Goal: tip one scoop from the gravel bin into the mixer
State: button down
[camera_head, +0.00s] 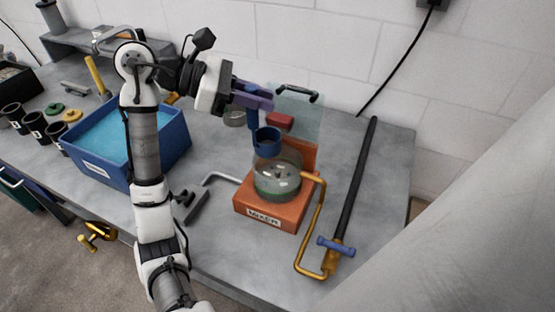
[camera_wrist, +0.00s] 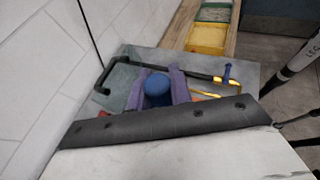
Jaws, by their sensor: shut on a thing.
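My gripper (camera_head: 262,97) is shut on the handle of a blue scoop, with its purple fingers above and behind the mixer bowl. The scoop's cup (camera_head: 267,143) hangs over the bowl's rim and looks roughly upright; its contents cannot be made out. In the wrist view the blue scoop (camera_wrist: 157,88) shows between the two purple fingers. The mixer (camera_head: 262,219) is an orange base with a label, carrying a clear bowl (camera_head: 277,188) with some light and dark pieces inside. A dark bin (camera_head: 17,82) with greyish contents at the far left may be the gravel bin; its label is not visible.
A blue bin (camera_head: 88,170) with bright blue contents stands left, behind my arm. A bent yellow pipe (camera_head: 316,225) and a long black bar (camera_head: 358,185) lie right of the mixer. A clear panel with a black handle (camera_head: 298,92) stands behind it. Black cups (camera_head: 36,124) stand far left.

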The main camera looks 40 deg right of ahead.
jog(key=shift+w, duration=0.1)
dwell(0.3)
jog(key=shift+r, duration=2.5)
